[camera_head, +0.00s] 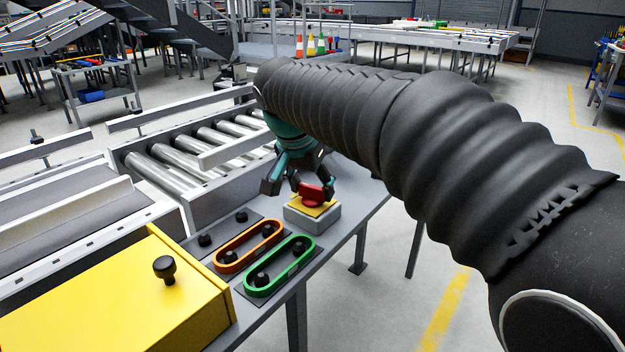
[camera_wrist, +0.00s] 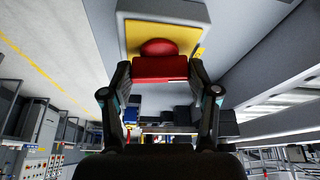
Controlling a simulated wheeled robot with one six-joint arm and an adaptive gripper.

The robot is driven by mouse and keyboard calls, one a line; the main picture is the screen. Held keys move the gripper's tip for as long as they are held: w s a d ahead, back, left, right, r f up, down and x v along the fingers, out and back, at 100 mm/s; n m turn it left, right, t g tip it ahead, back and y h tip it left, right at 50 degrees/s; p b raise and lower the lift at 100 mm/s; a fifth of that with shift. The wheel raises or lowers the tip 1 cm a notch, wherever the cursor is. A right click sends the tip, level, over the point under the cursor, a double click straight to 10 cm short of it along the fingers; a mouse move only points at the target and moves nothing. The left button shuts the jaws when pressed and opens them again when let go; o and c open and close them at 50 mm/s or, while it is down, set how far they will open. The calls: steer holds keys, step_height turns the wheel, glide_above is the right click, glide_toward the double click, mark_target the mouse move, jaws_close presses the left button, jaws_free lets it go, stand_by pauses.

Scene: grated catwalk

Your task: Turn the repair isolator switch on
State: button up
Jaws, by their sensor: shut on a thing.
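The isolator switch is a grey box (camera_head: 318,222) with a yellow plate (camera_head: 303,208) and a red handle (camera_head: 318,194), at the far end of the grey bench. My gripper (camera_head: 287,186) is at the switch, with its fingers around the red handle. In the wrist view the red handle (camera_wrist: 160,68) lies between the fingertips of my gripper (camera_wrist: 160,85), and the yellow plate (camera_wrist: 190,38) shows behind it. The fingers are shut on the handle. The handle's exact turn angle is hard to read.
An orange belt loop (camera_head: 248,246) and a green belt loop (camera_head: 280,266) lie on the bench in front of the switch. A yellow box (camera_head: 120,300) with a black knob (camera_head: 164,268) stands at the near left. A roller conveyor (camera_head: 195,150) runs behind the bench.

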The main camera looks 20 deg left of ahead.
steer(key=shift+m+g+h+p, duration=0.35)
steer(key=shift+m+h, duration=0.15)
steer(key=shift+m, duration=0.6)
steer(key=shift+f, duration=0.1)
steer(key=o, duration=1.1)
steer(key=shift+o, duration=0.2)
steer(key=shift+s+a+r, duration=0.1)
steer(key=shift+r, duration=0.3)
steer(key=v, duration=1.1)
steer(key=shift+s, duration=0.2)
steer(key=shift+r, duration=0.1)
